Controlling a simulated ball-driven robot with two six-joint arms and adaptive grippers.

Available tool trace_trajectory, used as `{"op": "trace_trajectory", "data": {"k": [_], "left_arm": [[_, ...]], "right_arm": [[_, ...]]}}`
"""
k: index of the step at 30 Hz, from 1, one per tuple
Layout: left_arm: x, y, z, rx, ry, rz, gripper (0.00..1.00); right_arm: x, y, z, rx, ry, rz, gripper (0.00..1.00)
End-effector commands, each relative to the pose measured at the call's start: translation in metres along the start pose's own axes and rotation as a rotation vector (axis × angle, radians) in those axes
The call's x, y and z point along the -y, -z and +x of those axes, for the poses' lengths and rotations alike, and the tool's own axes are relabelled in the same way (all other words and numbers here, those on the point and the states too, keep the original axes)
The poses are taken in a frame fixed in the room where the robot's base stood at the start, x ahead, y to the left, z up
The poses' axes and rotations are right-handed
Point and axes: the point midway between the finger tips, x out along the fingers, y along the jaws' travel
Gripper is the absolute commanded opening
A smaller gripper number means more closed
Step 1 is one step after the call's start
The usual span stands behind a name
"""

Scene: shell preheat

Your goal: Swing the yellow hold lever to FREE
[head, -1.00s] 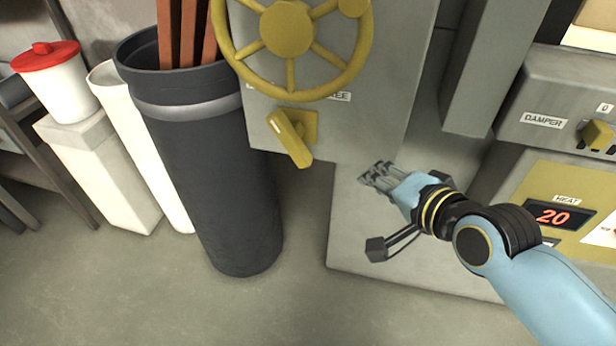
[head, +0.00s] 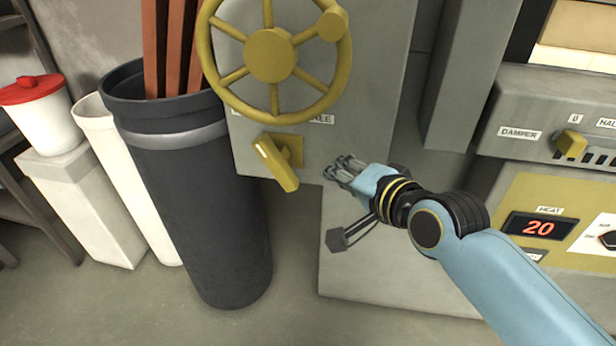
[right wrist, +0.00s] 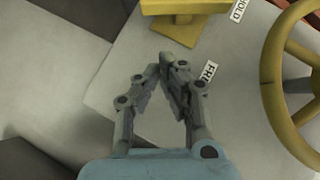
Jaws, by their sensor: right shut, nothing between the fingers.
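The yellow hold lever (head: 275,163) sits on a square yellow mount low on the grey panel, under the handwheel. It slants down and to the right. The FREE label (head: 321,119) is up and to the right of it. My right gripper (head: 338,168) is shut and empty, just right of the lever's lower end and apart from it in the picture. In the right wrist view the closed fingertips (right wrist: 165,60) lie below the yellow lever part (right wrist: 183,22), with the FREE label (right wrist: 210,72) beside them. My left gripper is not in view.
The large yellow handwheel (head: 270,55) is directly above the lever and partly covers the labels. A tall dark bin (head: 205,210) with reddish bars stands close on the left. The grey box with the DAMPER label (head: 520,134) is at the right.

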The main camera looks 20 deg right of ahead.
Motion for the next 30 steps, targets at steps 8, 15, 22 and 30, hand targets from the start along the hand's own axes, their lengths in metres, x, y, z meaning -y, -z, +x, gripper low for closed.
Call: {"op": "trace_trajectory", "data": {"k": [8, 15, 22, 30], "left_arm": [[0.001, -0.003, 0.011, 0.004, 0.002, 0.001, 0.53], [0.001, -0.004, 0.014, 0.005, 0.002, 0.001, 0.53], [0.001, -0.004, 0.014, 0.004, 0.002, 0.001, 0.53], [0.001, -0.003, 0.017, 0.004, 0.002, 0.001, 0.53]], "right_arm": [[-0.002, -0.011, 0.052, 0.001, -0.001, 0.004, 0.00], [-0.001, -0.027, 0.067, 0.000, -0.001, 0.000, 0.00], [0.000, -0.029, 0.069, 0.000, -0.001, -0.001, 0.00], [-0.001, -0.028, 0.071, 0.000, 0.004, 0.004, 0.00]]}}
